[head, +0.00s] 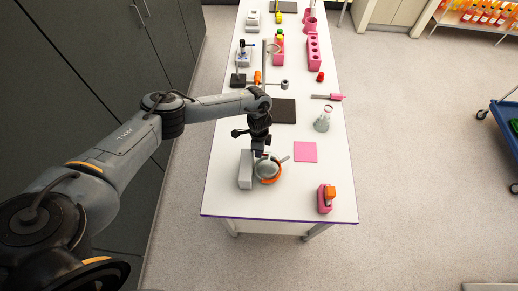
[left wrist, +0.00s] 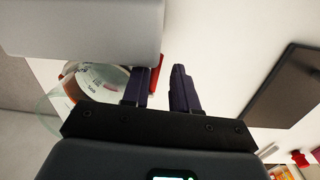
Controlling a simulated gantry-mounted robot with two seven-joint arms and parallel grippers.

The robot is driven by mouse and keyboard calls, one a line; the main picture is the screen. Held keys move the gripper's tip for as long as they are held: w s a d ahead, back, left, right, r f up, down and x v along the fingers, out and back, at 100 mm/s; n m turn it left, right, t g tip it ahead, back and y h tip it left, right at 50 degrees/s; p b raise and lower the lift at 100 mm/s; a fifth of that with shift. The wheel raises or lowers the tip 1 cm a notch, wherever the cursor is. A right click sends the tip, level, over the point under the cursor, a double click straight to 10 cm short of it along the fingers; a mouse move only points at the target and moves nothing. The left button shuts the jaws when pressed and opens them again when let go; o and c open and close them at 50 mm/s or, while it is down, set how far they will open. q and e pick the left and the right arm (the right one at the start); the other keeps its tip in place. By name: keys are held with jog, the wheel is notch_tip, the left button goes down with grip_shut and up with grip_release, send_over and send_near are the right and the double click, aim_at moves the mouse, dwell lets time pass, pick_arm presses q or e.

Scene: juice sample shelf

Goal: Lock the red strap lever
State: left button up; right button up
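The red strap lever (left wrist: 154,76) shows as a small red strip beside the left finger in the left wrist view, mostly hidden behind it. My left gripper (left wrist: 162,88) is open, with a visible gap between its dark fingers. I cannot tell whether a finger touches the red part. In the head view my left gripper (head: 260,153) points down just above a round glass flask (head: 268,169) with an orange ring at its base. A grey block (head: 245,169) stands directly left of the flask. The flask (left wrist: 95,88) also shows in the left wrist view, partly hidden by the block.
A pink square (head: 305,152) and an orange-topped pink holder (head: 325,198) lie to the right. A conical flask (head: 323,120) and a dark mat (head: 283,111) are farther back.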

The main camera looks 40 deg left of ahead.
pick_arm(q)
jog(key=shift+s+d, duration=0.15)
jog(key=shift+d, duration=0.1)
jog(key=shift+r+p, duration=0.65)
jog(key=shift+p, duration=0.15)
notch_tip(320, 180, up, 7)
jog(key=p, duration=0.6)
jog(key=shift+w+a+f, duration=0.15)
jog(key=shift+w+a, duration=0.1)
jog(key=shift+a, duration=0.1)
